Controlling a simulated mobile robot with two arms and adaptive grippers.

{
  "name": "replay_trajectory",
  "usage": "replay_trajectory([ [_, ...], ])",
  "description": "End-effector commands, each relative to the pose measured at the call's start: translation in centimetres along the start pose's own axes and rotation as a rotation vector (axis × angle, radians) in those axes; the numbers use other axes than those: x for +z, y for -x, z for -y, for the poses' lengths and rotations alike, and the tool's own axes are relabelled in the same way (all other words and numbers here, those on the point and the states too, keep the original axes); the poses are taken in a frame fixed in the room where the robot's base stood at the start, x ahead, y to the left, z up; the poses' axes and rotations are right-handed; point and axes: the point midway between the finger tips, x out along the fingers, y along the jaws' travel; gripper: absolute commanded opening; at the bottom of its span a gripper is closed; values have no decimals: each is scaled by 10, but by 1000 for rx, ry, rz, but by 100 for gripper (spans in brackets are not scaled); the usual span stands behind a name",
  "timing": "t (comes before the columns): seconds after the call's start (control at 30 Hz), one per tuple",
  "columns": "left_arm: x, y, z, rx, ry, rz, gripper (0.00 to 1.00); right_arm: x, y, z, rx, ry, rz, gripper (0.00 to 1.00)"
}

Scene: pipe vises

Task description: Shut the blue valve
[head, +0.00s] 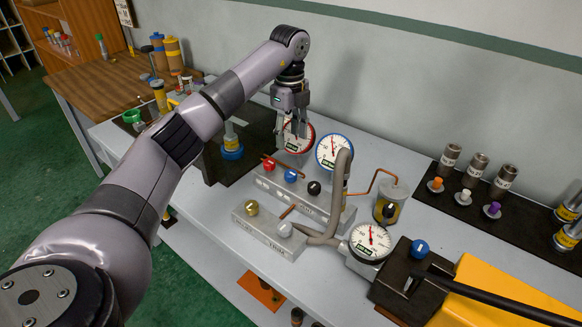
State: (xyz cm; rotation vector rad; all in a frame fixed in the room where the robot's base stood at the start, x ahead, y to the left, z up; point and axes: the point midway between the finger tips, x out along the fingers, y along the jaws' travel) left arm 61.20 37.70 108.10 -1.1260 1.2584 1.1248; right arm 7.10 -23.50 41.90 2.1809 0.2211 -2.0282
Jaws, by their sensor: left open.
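A blue valve knob (290,175) sits on the rear grey manifold block (325,203), between a red knob (268,164) and a black knob (314,188). A second blue knob (420,248) is on a black block at the lower right. My left gripper (291,126) points down, open, in front of the red-rimmed gauge (299,142) in the picture. It appears above the rear block and apart from the blue valve knob. I cannot tell the exact height gap. My right gripper is not in view.
A blue-rimmed gauge (332,151) and a bent copper pipe (378,178) stand close to the rear block. The front block has a gold knob (251,208) and a silver knob (284,229).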

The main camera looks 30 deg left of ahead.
Motion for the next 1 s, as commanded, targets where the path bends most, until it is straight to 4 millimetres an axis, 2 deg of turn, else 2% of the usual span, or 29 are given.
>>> replay_trajectory([
  [0.17,0,-39,-1,4,0,-1,49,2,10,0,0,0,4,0],
  [0.4,0,-88,-1,3,1,-1,49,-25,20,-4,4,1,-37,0],
  [0.5,-1,-103,0,2,-1,-1,49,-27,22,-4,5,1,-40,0],
  [0.7,0,-119,0,-1,0,-1,49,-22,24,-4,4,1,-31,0],
  [1.0,0,-121,0,-1,-1,0,49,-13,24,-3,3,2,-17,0],
])
